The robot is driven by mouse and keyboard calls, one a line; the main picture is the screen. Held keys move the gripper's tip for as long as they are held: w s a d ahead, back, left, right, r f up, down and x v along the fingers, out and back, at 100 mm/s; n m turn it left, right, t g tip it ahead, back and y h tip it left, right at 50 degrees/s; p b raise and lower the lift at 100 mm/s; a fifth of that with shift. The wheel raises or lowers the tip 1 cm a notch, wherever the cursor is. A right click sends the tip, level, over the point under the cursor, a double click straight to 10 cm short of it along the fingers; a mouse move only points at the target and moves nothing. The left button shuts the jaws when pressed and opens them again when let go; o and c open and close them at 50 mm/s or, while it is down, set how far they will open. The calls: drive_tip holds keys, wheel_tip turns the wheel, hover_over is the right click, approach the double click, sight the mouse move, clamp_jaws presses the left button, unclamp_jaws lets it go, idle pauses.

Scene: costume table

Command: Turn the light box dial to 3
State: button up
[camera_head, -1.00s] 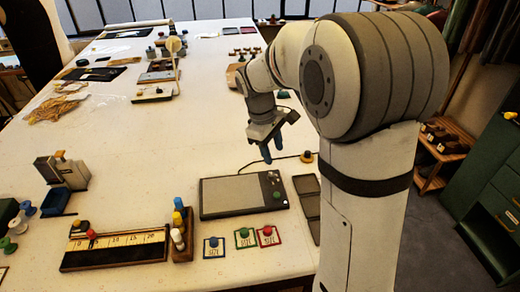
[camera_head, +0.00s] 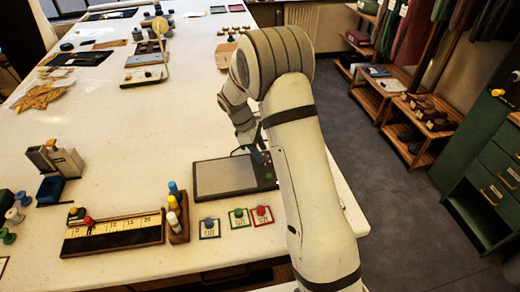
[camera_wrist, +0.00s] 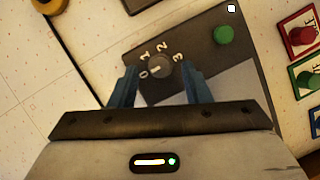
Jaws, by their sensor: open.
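The light box (camera_head: 222,177) is a flat dark box with a grey panel, lying on the table left of my arm. In the wrist view its dial (camera_wrist: 159,66) is a dark round knob with the numbers 0, 1, 2 and 3 around its upper side. A light mark on the knob points towards the 0. My gripper (camera_wrist: 161,82) is open, with one blue finger on each side of the dial. I cannot tell whether the fingers touch it. In the head view my gripper (camera_head: 259,156) is over the box's right end, partly hidden by my arm.
A green button (camera_wrist: 223,34) sits on the box near the dial. Blue, green and red framed cards with knobs (camera_head: 238,217) lie in front of the box. A ruler tray (camera_head: 113,235) and a bottle rack (camera_head: 178,218) stand to the left.

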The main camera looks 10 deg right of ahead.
drive_tip(key=shift+s+d+f, duration=0.1)
drive_tip(key=shift+d+f, duration=0.05)
drive_tip(key=shift+f, duration=0.2)
drive_tip(key=shift+c, duration=0.3)
clamp_jaws()
